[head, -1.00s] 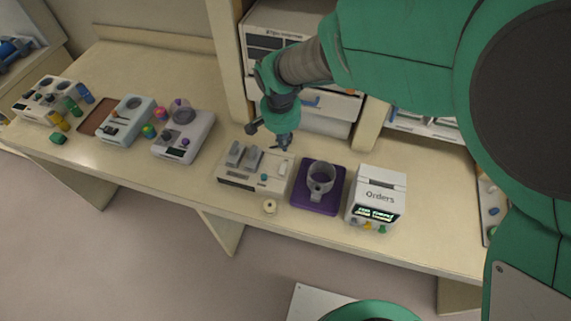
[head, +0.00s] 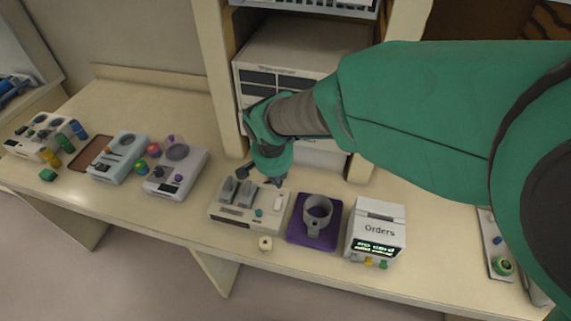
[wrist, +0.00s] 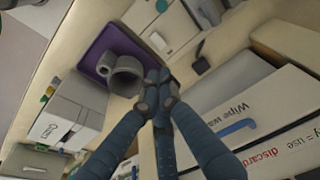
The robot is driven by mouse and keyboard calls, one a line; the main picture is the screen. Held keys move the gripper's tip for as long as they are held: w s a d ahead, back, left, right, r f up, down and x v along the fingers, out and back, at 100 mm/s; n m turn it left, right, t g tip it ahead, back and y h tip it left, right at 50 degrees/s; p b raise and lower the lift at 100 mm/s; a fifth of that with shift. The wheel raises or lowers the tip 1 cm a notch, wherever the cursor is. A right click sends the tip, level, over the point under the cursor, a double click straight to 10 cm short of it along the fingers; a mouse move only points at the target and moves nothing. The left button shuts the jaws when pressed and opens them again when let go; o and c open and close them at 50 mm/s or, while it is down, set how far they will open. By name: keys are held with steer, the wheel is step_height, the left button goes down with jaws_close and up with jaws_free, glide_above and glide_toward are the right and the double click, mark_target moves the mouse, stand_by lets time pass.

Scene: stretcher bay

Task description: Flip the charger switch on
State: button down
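The cream unit with two grey upright pieces (head: 222,213), which looks like the charger, stands mid-table. On its right side are a pale switch-like piece (head: 278,203) and a teal knob (head: 258,212). Whether the switch is on or off is too small to tell. My gripper (head: 276,181) is just above and behind the unit's back right edge. In the wrist view my gripper (wrist: 158,76) has its fingertips together with nothing visible between them. Part of the cream unit (wrist: 176,26) shows beyond the tips at the top.
A purple mat (head: 299,238) holding a grey mug (head: 318,214) is right of the unit, then a white "Orders" box (head: 378,228). Several devices stand at left. A shelf cabinet (head: 285,55) rises close behind my gripper.

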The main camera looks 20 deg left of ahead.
mark_target(281, 201)
steer(key=b+x, duration=0.1)
steer(key=x, duration=1.2)
steer(key=shift+f, duration=0.2)
